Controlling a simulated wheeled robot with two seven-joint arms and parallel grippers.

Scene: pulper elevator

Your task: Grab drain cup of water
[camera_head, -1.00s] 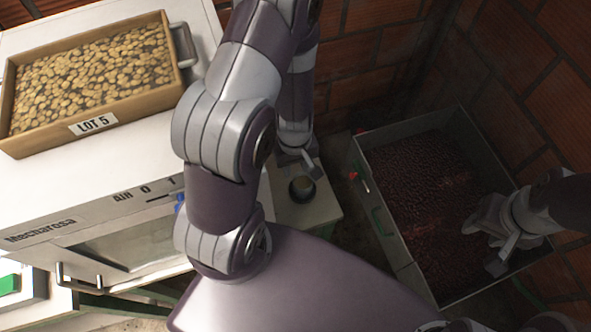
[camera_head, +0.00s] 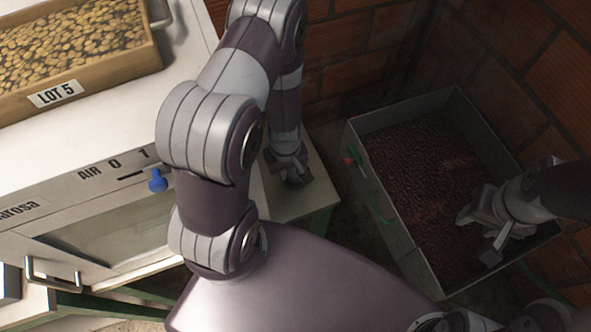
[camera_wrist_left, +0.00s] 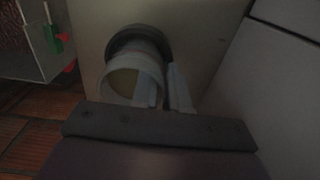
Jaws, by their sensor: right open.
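The cup (camera_wrist_left: 128,85) shows in the left wrist view as a pale round rim with a yellowish inside, below a dark ring (camera_wrist_left: 138,40). In the head view it is hidden behind my left gripper (camera_head: 294,176), which is low over a small pale table (camera_head: 305,200). In the wrist view one finger overlaps the cup's opening and the other is beside its right edge. The picture is dim, and I cannot tell whether the fingers press on the wall. My right gripper (camera_head: 476,235) is open over the dark cherries at the right.
A metal bin (camera_head: 407,235) of dark red cherries stands at the right. A white machine (camera_head: 100,165) with a blue knob (camera_head: 157,180) fills the left, with a wooden tray (camera_head: 112,80) of pale beans labelled LOT 5 on top. Brick walls (camera_head: 345,65) close the back.

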